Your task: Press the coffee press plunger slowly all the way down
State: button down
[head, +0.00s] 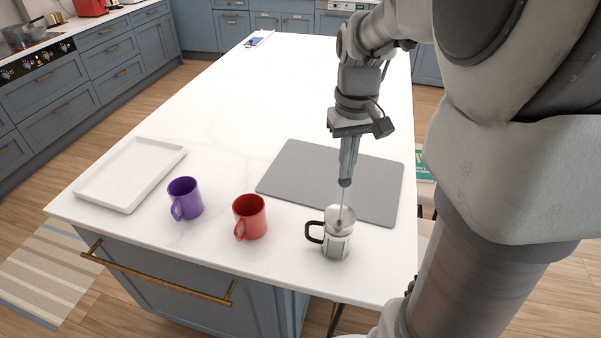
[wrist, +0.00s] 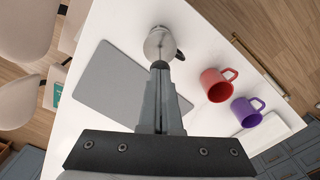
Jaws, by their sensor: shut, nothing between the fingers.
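The coffee press (head: 336,244) stands upright near the front edge of the white island, with its dark handle to the left. Its plunger rod (head: 341,205) stands up out of the lid, and the knob at its top is at my fingertips. My gripper (head: 345,182) is shut and points down at the top of the rod; I cannot tell whether it touches the knob. In the wrist view, the press lid (wrist: 158,45) shows just beyond the tips of my gripper (wrist: 160,66), which hide part of the press.
A red mug (head: 250,217) and a purple mug (head: 185,198) stand left of the press. A white tray (head: 130,178) lies at the far left. A grey mat (head: 300,180) lies behind the press. The back of the island is mostly clear.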

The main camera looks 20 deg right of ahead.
aim_at(344, 186)
jog(key=shift+f+b, duration=2.9)
jog(key=shift+f, duration=1.2)
dwell(1.0)
notch_tip(344, 186, up, 7)
jog(key=p, duration=0.6)
jog(key=shift+r, duration=0.1)
dwell(0.5)
jog(key=s+a+r+t, duration=0.5)
jog(key=s+a, duration=0.5)
jog(key=s, duration=0.2)
jog(key=shift+s+a+r+n+t, duration=0.2)
jog(key=shift+a+r+n+t, duration=0.15)
jog(key=shift+r, duration=0.45)
